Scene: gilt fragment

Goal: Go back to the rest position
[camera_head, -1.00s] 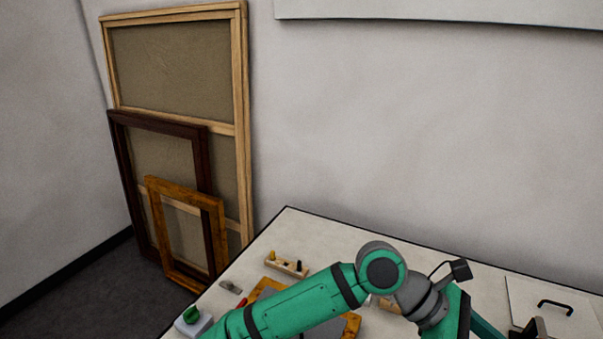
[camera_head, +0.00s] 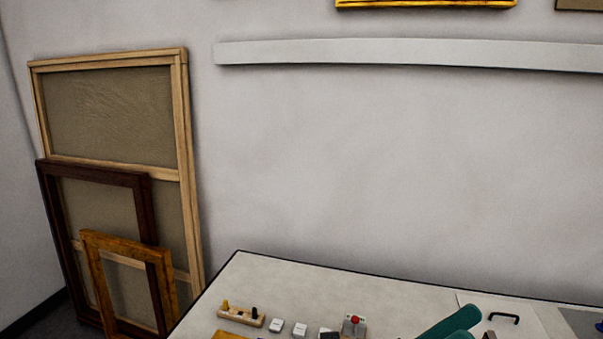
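My gripper is outside the picture in the head view. A teal part of my arm (camera_head: 455,322) shows at the bottom edge, right of centre, above the worktable. The pale worktable (camera_head: 290,278) fills the bottom of the view, with its far edge near the wall. Whether my gripper holds anything is hidden.
On the table are a wooden holder with small pegs (camera_head: 241,316), small white blocks (camera_head: 276,325), a box with a red button (camera_head: 354,325) and a panel with a black handle (camera_head: 503,317). Frames (camera_head: 110,60) lean on the wall at left. A white ledge (camera_head: 400,55) runs along the wall.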

